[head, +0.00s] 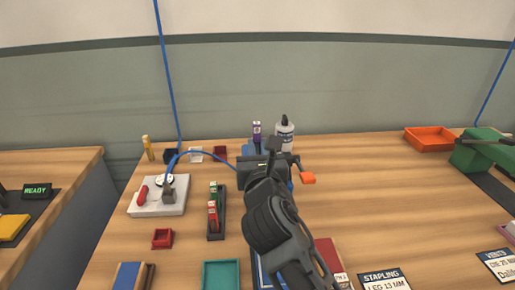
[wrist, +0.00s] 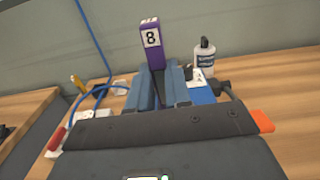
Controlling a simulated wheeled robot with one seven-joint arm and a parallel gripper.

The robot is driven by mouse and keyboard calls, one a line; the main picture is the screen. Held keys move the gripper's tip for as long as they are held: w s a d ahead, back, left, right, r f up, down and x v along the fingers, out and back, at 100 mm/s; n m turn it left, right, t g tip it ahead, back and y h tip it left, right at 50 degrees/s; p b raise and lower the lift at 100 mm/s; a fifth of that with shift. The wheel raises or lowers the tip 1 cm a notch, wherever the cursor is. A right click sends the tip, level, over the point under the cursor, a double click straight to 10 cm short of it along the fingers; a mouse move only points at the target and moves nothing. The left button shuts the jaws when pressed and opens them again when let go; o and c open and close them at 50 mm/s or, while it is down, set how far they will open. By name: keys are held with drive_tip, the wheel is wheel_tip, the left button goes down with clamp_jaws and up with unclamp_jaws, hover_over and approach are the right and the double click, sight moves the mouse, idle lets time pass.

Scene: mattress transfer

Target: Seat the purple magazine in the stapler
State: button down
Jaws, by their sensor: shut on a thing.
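The purple magazine (head: 257,133) stands upright, with a white label reading 8 in the wrist view (wrist: 151,50). My gripper (wrist: 163,85) is shut on its lower part, which the fingers partly hide. In the head view my gripper (head: 262,165) is over the middle of the bench, with the magazine rising above it. A dark part with an orange end (head: 308,178) shows just right of my gripper; the orange end also shows in the wrist view (wrist: 262,121). It may belong to the stapler, but my arm hides most of that area, and I cannot make out a magazine slot.
A white bottle (head: 285,137) stands behind my gripper. A blue hose (head: 208,153) arcs from a pale block (head: 158,196) toward my gripper. A black rack (head: 215,230) with red and green pieces stands left. An orange tray (head: 430,138) is far right; bench between is clear.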

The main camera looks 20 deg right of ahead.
drive_tip(key=shift+f+b, duration=1.4)
drive_tip(key=shift+f, duration=1.15)
drive_tip(key=c, duration=1)
unclamp_jaws()
drive_tip(key=shift+f, duration=0.1)
drive_tip(key=shift+v, duration=3.85)
drive_tip(key=shift+s, duration=0.1)
